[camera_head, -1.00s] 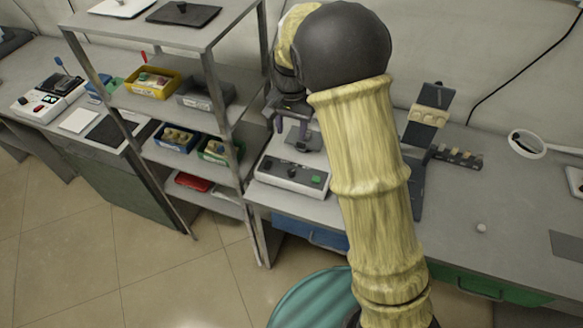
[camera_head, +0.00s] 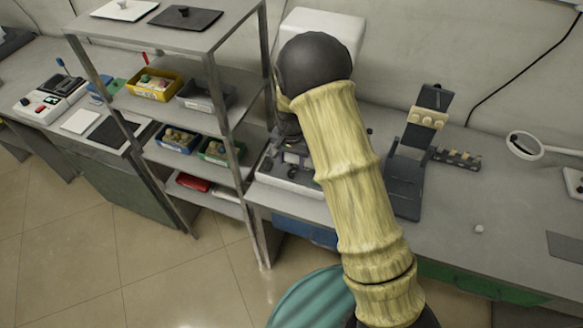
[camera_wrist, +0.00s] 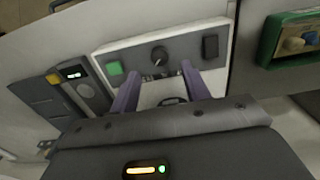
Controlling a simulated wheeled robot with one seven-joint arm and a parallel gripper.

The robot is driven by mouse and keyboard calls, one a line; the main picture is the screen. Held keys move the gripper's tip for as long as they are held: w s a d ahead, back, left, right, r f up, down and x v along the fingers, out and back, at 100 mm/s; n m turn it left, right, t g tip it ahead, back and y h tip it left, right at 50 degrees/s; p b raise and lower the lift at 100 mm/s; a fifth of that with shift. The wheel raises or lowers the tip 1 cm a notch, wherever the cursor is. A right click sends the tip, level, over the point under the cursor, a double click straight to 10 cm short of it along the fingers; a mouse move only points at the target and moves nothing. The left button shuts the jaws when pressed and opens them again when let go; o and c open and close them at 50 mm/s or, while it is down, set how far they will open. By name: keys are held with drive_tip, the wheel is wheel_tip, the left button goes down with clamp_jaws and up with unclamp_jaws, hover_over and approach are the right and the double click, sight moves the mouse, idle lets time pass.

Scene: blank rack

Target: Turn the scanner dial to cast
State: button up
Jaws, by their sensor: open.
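The scanner (camera_head: 272,178) is a pale box with a grey control panel, standing just right of the shelf in the head view and partly covered by my arm. In the wrist view its panel (camera_wrist: 184,47) carries a round black dial (camera_wrist: 159,55) in the middle, a green button (camera_wrist: 115,68) and a black rectangular part (camera_wrist: 210,46). My gripper (camera_wrist: 157,77) is open, its two purple fingers spread below the dial in the picture, with nothing seen between them but the scanner. I cannot tell whether the fingers touch the panel. The dial's markings are too small to read.
A metal shelf (camera_head: 213,95) with several bins stands close to the left of the scanner. A dark stand (camera_head: 408,175) is to its right. A green-rimmed bin (camera_wrist: 268,40) shows at the wrist view's right. The bench right of the stand is mostly clear.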

sight(292, 172)
wheel_tip(292, 172, down, 5)
drive_tip(key=shift+f+p, duration=0.1)
drive_tip(key=shift+p, duration=0.2)
drive_tip(key=c, duration=1)
